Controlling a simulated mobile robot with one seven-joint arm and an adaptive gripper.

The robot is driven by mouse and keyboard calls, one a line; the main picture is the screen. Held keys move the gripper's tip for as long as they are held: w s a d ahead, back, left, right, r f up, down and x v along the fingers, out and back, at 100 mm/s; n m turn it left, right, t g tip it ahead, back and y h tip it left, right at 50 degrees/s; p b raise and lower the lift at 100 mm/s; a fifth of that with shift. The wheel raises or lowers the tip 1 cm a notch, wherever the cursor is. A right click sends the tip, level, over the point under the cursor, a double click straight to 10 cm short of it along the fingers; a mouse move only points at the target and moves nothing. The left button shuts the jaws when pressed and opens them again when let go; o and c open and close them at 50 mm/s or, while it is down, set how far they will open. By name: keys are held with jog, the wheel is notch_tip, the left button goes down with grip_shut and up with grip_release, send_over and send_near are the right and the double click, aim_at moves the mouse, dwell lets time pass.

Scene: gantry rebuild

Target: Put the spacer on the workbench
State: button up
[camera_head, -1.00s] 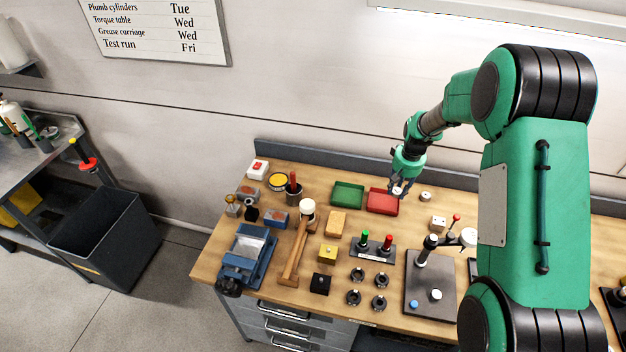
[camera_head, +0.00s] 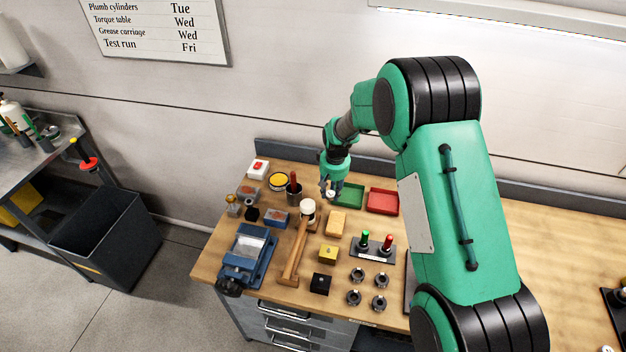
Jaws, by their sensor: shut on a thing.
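My gripper (camera_head: 329,192) is at the back of the workbench (camera_head: 400,221), just left of the green tray's left end. It is shut on a small pale, round piece, which looks like the spacer (camera_head: 330,195). The spacer shows only as a light spot between the fingertips. I cannot tell whether it touches the bench top or hangs just above it.
The green tray (camera_head: 349,206) and red tray (camera_head: 383,213) stand close by.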

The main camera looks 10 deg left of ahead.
jog(key=shift+f, duration=0.9)
jog(key=shift+w+a+f+p, duration=0.2)
jog(key=shift+w+a, duration=0.9)
jog(key=shift+w, duration=1.35)
jog(key=shift+w+a+f+p, duration=0.25)
jog(key=shift+w+a, duration=0.8)
jog(key=shift+w, duration=1.35)
jog(key=shift+w+a+f+p, duration=0.1)
jog(key=shift+w+a+f, duration=0.2)
jog(key=shift+w+a, duration=1.5)
jog(key=shift+w+d, duration=0.6)
jog(key=shift+d, duration=0.1)
jog(key=shift+f, duration=1.75)
jog(key=shift+f, duration=0.1)
